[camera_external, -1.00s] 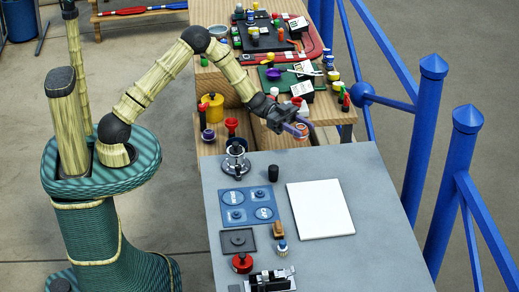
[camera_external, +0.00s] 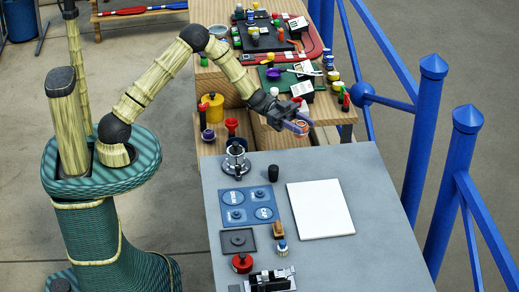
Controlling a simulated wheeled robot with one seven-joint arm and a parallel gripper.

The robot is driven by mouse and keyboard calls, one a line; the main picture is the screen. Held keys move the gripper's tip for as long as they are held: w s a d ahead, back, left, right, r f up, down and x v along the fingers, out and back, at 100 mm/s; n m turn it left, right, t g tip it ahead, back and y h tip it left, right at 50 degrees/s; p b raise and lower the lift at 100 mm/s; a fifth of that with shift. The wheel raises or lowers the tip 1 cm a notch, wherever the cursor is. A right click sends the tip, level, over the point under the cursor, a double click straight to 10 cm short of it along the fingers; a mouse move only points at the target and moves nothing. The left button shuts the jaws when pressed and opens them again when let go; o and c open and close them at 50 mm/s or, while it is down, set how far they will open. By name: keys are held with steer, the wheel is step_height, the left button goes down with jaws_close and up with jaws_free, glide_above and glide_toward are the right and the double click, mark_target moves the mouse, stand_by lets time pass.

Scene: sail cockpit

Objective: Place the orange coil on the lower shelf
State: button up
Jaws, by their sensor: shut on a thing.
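My gripper (camera_external: 298,126) is at the end of my outstretched arm, above the gap between the grey table and the wooden shelves. It is shut on the small orange coil (camera_external: 302,125), which shows at the fingertips, partly hidden by a finger. The lower shelf (camera_external: 212,147) is a low wooden board left of and below the gripper. A yellow pot, a purple-based item and a red-topped item stand on it. Part of this shelf is hidden behind my arm and the grey table.
The grey table (camera_external: 375,245) holds a metal winch (camera_external: 236,160), a black cup (camera_external: 273,173), a white board (camera_external: 320,209) and a blue mat (camera_external: 249,207). The higher wooden steps (camera_external: 330,108) are crowded with small coloured items. Blue railing posts (camera_external: 455,175) stand at the right.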

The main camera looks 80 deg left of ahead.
mark_target(301, 122)
step_height(301, 122, up, 4)
steer(key=shift+r, duration=0.1)
steer(key=s+a+n+t+y+b, duration=0.25)
steer(key=s+a, duration=0.25)
steer(key=a, duration=0.5)
steer(key=s+a+n+t+y+b, duration=0.2)
steer(key=s+a+y+b, duration=0.15)
steer(key=a, duration=0.55)
steer(key=s+a+n+t+y+b, duration=0.1)
steer(key=s+a+n+y+b, duration=0.25)
steer(key=s+a, duration=0.45)
steer(key=s+a+n+t+y+b, duration=0.25)
steer(key=s+a+y, duration=0.25)
steer(key=s, duration=0.6)
step_height(301, 122, down, 24)
steer(key=shift+a+g, duration=0.15)
steer(key=shift+g, duration=0.25)
steer(key=shift+f+b, duration=0.7)
steer(key=shift+f, duration=2.5)
